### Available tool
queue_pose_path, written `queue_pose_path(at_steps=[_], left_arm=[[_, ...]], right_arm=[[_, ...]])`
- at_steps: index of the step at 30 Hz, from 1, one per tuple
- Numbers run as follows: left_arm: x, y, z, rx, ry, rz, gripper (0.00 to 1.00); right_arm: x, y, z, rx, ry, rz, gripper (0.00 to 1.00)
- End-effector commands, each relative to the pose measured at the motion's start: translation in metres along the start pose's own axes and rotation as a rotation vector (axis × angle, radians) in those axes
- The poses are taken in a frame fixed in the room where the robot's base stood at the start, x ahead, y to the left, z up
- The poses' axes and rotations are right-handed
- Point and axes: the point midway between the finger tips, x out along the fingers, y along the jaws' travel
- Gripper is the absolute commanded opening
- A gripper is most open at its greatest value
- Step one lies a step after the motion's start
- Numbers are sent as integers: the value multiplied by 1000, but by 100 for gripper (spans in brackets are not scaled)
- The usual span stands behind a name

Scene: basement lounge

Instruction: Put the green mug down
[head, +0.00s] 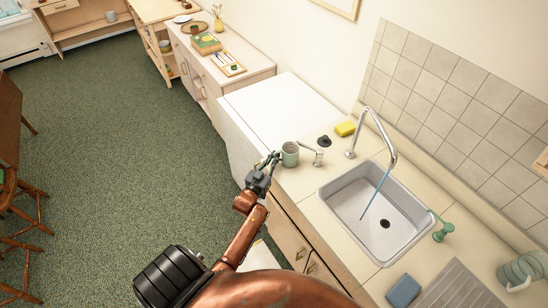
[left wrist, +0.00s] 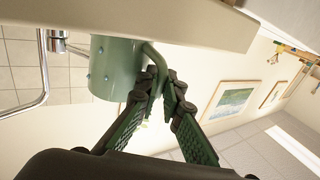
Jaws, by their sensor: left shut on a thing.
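The green mug (head: 290,154) is at the counter's (head: 296,185) front left corner, left of the sink. My left gripper (head: 268,162) reaches it from the front left and is shut on its handle. In the left wrist view the mug (left wrist: 116,68) appears with the handle between the fingertips (left wrist: 163,85) of my left gripper. The mug looks upright in the head view. I cannot tell whether its base touches the counter. My right gripper is not in view.
The sink (head: 372,212) with its tap (head: 391,145) lies to the right. A small metal spout (head: 315,154), a dark knob-like thing (head: 324,141) and a yellow sponge (head: 345,129) stand close behind the mug. A white surface (head: 285,108) adjoins the counter on the left.

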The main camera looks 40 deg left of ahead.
Motion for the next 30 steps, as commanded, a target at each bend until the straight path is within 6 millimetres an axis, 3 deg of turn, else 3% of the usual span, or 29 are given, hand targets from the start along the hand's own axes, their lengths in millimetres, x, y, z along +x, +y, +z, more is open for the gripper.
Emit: queue_pose_path(at_steps=[7, 8, 15, 26, 30], left_arm=[[0, 0, 4, -1, 1, 0, 0], [0, 0, 4, 0, -1, 0, 8], [0, 0, 4, 0, -1, 0, 25], [0, 1, -2, 0, 0, 1, 25], [-19, 0, 1, 0, -3, 0, 25]], right_arm=[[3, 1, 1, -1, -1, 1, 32], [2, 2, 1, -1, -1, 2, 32], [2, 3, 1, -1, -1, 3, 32], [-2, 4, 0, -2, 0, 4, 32], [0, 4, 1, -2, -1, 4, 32]])
